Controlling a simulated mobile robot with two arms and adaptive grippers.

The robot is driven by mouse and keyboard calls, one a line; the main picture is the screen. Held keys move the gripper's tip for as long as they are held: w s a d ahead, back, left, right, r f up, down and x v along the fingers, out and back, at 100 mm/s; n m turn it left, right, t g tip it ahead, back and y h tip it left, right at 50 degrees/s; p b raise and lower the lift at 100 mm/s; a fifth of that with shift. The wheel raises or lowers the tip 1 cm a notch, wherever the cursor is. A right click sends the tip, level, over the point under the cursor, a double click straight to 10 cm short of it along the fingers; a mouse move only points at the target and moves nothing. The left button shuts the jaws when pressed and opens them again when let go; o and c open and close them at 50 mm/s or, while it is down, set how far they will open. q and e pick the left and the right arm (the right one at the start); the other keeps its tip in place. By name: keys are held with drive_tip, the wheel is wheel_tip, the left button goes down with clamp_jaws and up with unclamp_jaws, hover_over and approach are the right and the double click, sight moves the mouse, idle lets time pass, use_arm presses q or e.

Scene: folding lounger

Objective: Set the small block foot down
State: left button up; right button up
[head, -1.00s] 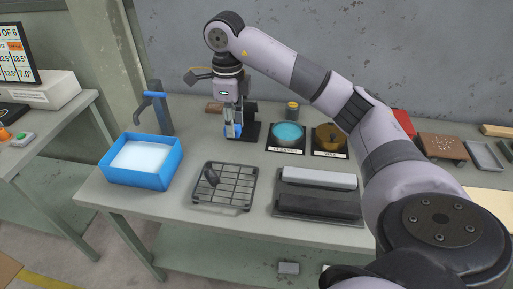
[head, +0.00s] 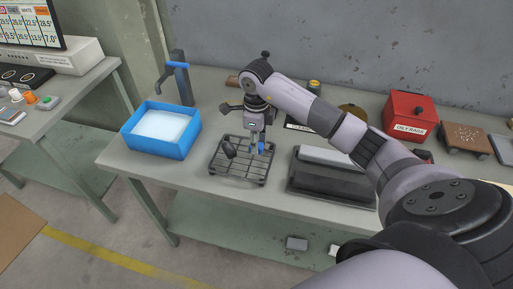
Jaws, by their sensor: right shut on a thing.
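My left gripper is out of view.
A blue tub of pale liquid (head: 190,143) stands left of the rack, with a dark tap post behind it. Grey and black long blocks (head: 332,176) lie to the right. A red oil rags box (head: 409,115) stands farther right. The rack's front left is bare.

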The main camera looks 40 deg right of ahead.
wheel_tip(320, 180, down, 4)
drive_tip(key=shift+s+r+p, duration=0.1)
drive_tip(key=shift+r+p, duration=0.15)
drive_tip(key=shift+p, duration=0.15)
drive_tip(key=shift+f, duration=0.1)
drive_tip(key=shift+f, duration=0.15)
drive_tip(key=o, duration=1)
